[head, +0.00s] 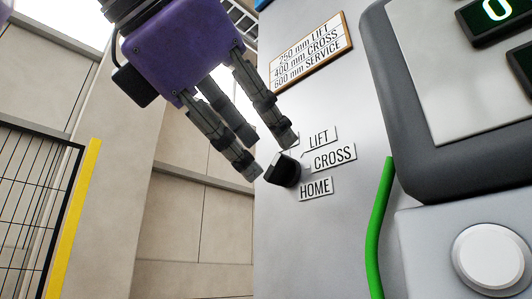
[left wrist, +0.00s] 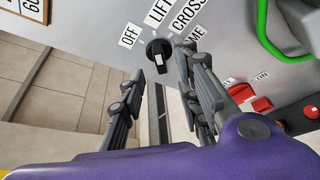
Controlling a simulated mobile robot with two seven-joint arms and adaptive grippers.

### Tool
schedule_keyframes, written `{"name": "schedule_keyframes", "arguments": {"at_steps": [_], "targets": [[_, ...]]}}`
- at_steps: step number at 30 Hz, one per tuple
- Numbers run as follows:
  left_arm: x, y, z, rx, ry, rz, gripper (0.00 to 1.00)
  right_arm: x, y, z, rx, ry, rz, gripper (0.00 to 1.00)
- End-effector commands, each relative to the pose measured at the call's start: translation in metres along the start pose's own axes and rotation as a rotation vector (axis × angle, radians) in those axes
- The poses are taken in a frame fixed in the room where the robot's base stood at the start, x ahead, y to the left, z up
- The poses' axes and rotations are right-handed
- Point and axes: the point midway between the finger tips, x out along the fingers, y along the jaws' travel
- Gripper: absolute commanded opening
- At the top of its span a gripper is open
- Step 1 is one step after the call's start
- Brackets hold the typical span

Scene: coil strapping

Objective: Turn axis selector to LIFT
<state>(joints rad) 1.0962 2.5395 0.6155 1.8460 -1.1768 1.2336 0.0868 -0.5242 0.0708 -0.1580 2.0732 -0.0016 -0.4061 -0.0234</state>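The axis selector is a black knob (head: 283,171) on the grey panel, with the labels LIFT (head: 319,138), CROSS (head: 334,157) and HOME (head: 315,188) beside it. In the left wrist view the knob (left wrist: 157,46) carries a white mark, and an OFF label (left wrist: 130,36) shows too. I cannot tell for sure which label the knob points to. My left gripper (head: 270,156) is open, its fingertips close to the knob on either side. The left wrist view shows a gap between its fingers (left wrist: 167,66) with nothing held. Contact with the knob is unclear. My right gripper is out of view.
A sign plate (head: 311,52) is above the selector. A green bar (head: 380,225) and a dark-framed display unit (head: 395,100) stand to the right. Red switches (left wrist: 240,92) show in the left wrist view. A yellow-edged mesh fence (head: 75,215) is at left.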

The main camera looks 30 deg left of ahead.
Motion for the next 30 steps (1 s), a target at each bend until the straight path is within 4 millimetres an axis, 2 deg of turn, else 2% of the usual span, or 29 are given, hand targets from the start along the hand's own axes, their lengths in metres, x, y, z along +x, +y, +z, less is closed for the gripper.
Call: {"name": "schedule_keyframes", "arguments": {"at_steps": [1,6,12,30], "targets": [[-0.013,0.0,0.001,0.0,-0.005,0.003,0.3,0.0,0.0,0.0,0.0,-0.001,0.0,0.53],[-0.047,0.0,0.001,0.0,-0.003,0.002,0.3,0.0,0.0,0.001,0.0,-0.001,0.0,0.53],[-0.07,0.0,0.0,-0.001,0.0,0.0,0.3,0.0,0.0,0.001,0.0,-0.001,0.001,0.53],[-0.074,0.0,0.0,0.0,0.001,0.0,0.3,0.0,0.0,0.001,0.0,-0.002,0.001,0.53]]}}
